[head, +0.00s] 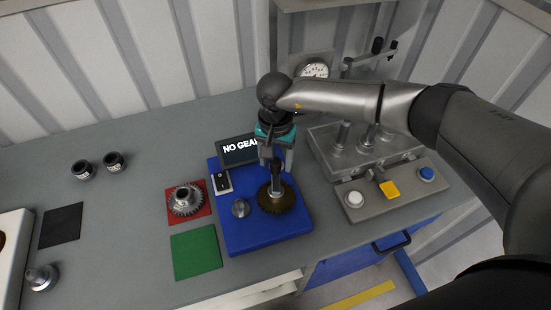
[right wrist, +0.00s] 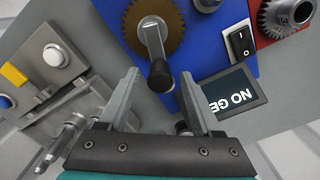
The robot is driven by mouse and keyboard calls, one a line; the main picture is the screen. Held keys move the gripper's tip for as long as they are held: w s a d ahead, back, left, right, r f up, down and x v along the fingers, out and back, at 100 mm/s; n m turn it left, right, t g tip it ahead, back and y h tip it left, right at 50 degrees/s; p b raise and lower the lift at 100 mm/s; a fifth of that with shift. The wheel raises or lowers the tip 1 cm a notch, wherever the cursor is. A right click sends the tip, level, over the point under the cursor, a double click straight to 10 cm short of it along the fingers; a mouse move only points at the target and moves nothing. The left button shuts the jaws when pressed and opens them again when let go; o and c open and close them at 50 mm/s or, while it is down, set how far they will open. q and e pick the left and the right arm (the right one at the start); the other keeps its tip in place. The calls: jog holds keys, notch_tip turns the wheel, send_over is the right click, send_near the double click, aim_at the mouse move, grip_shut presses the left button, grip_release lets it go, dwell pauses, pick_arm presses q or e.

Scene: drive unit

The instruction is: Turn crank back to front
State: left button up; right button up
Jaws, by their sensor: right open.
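The crank (head: 276,176) stands on a brown toothed gear (head: 287,201) on the blue drive unit (head: 262,237). In the right wrist view the crank's grey arm (right wrist: 152,38) crosses the gear (right wrist: 173,27) and ends in a dark round handle (right wrist: 161,77). My right gripper (head: 277,162) is open and comes down from above at the crank. In the right wrist view its fingertips (right wrist: 158,76) lie on either side of the handle, with visible gaps; I cannot tell how deep the handle is between them. My left gripper is not in view.
A screen (head: 239,149) reading "NO GE..." and a rocker switch (head: 221,182) are beside the crank. A metal gear (head: 186,199) sits on a red pad, left. A button panel (head: 390,190) and lever fixture (head: 345,150) stand close on the right. The green pad (head: 196,251) is empty.

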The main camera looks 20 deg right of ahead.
jog(key=shift+f, duration=0.25)
grip_shut()
dwell(0.4)
